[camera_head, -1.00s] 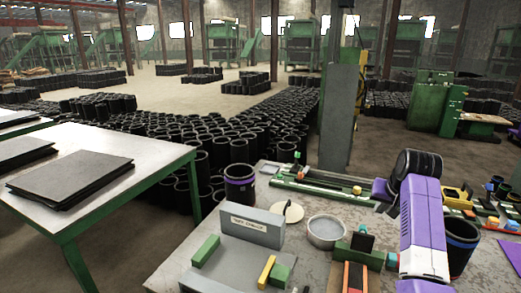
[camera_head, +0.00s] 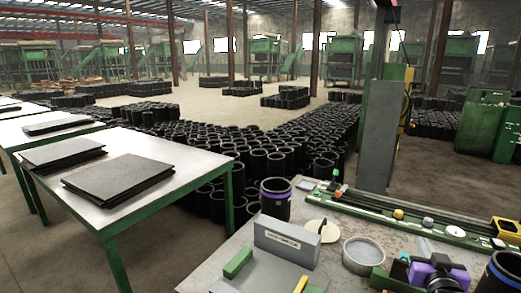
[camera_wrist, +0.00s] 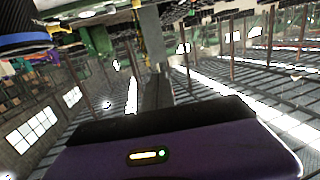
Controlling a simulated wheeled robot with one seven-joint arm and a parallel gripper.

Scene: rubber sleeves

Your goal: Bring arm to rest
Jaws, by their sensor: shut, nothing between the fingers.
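The purple and black end of my arm with my gripper (camera_head: 437,272) is low at the right bottom of the head view, above the near part of the workbench. The gripper is shut with nothing in it; its fingertips are hard to make out. In the wrist view a purple part of mine with a small lit indicator fills the bottom, and the fingers do not show. That view is upside down, with roof strips and windows low in the picture.
The workbench (camera_head: 215,277) carries a purple-banded sleeve (camera_head: 275,200), a round metal dish (camera_head: 363,255), a grey block (camera_head: 287,243) and a green rail (camera_head: 415,222). Another dark sleeve (camera_head: 505,275) stands at the right edge, near my arm. A grey post (camera_head: 376,140) rises behind the bench.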

